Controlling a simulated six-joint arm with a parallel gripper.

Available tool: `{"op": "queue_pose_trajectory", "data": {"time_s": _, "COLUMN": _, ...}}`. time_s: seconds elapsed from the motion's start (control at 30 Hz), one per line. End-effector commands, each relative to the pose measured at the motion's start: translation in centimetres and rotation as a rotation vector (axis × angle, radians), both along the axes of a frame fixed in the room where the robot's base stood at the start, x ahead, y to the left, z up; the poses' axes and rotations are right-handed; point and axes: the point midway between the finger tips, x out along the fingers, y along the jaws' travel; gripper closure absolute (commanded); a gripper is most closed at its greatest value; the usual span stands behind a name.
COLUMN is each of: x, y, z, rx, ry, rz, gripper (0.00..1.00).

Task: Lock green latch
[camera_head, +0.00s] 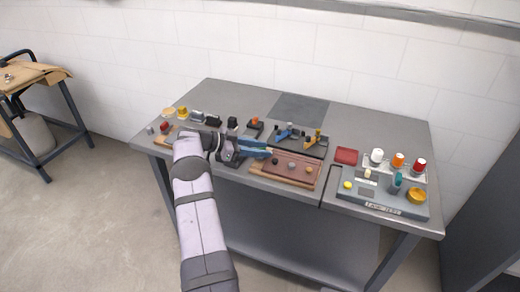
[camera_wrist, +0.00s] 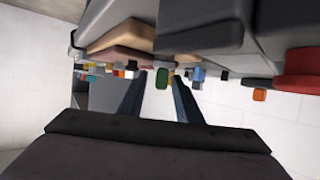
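My gripper (camera_head: 268,150) reaches over the front middle of the table, beside a wooden board with knobs. In the wrist view my gripper (camera_wrist: 158,82) shows two dark fingers standing apart, with nothing held between them. That view is upside down. A green piece (camera_wrist: 162,78) shows beyond the fingertips, in the gap between them in the picture; I cannot tell whether it is the green latch. In the head view no green latch can be made out clearly. Blue (camera_head: 287,132) and yellow (camera_head: 317,138) handles stand on dark bases behind my gripper.
The wooden board (camera_head: 285,182) lies close right of my fingers. A grey panel (camera_head: 350,198) with several coloured knobs stands at the table's right. Small items crowd the left end. A dark mat (camera_head: 300,106) lies clear at the back, near the white wall.

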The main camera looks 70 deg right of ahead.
Motion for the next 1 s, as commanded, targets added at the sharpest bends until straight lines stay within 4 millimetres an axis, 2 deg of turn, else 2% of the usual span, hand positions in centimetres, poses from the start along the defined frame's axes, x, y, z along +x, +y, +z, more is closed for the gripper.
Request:
{"op": "queue_pose_trajectory", "data": {"time_s": 0.17, "x": 0.8, "y": 0.5, "z": 0.3, "rx": -0.002, "ry": -0.001, "rz": 0.002, "gripper": 0.69}}
{"op": "queue_pose_trajectory", "data": {"time_s": 0.6, "x": 4.8, "y": 3.5, "z": 2.3, "rx": -0.001, "ry": -0.001, "rz": 0.001, "gripper": 0.69}}
{"op": "queue_pose_trajectory", "data": {"time_s": 1.0, "x": 5.4, "y": 4.1, "z": 2.8, "rx": 0.0, "ry": 0.0, "rz": 0.0, "gripper": 0.69}}
